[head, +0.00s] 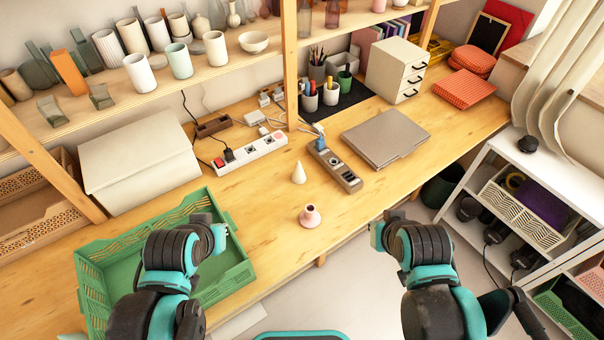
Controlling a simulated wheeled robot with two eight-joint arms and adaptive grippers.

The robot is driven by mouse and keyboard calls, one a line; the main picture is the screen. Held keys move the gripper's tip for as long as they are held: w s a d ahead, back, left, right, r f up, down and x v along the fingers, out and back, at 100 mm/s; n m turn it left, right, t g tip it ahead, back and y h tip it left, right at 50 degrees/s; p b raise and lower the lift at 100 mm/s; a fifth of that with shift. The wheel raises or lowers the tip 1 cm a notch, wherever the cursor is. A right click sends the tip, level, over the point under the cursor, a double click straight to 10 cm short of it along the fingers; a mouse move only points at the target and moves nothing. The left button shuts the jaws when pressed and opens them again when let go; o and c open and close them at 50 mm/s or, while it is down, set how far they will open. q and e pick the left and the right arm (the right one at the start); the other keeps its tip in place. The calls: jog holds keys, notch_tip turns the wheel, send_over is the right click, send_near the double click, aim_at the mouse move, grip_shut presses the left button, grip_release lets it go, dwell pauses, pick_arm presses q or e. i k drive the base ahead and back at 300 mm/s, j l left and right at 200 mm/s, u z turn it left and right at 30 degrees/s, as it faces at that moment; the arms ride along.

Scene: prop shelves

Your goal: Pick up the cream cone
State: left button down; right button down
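The cream cone (298,173) stands upright on the wooden desk, near the middle of the head view. A small pink vase (309,216) stands in front of it, apart from it. My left gripper (222,236) is over the green crate, to the left of the cone and nearer to me. My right gripper (376,234) is beyond the desk's front edge, to the right of the vase. Both grippers are small and seen from behind, so whether their fingers are open is hidden. Neither touches the cone.
A green crate (240,274) fills the desk's left front. A white power strip (250,151) lies behind the cone, and a dark power strip (345,177) lies to its right. A closed laptop (386,137) lies further right. Bare desk surrounds the cone.

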aim_at(299, 176)
jog(key=i+l+u, duration=0.65)
jog(key=l, duration=0.2)
jog(key=i+l+u, duration=0.1)
jog(key=l+u, duration=0.15)
jog(key=i+l+u, duration=0.2)
jog(key=l, duration=0.25)
jog(key=k, duration=0.1)
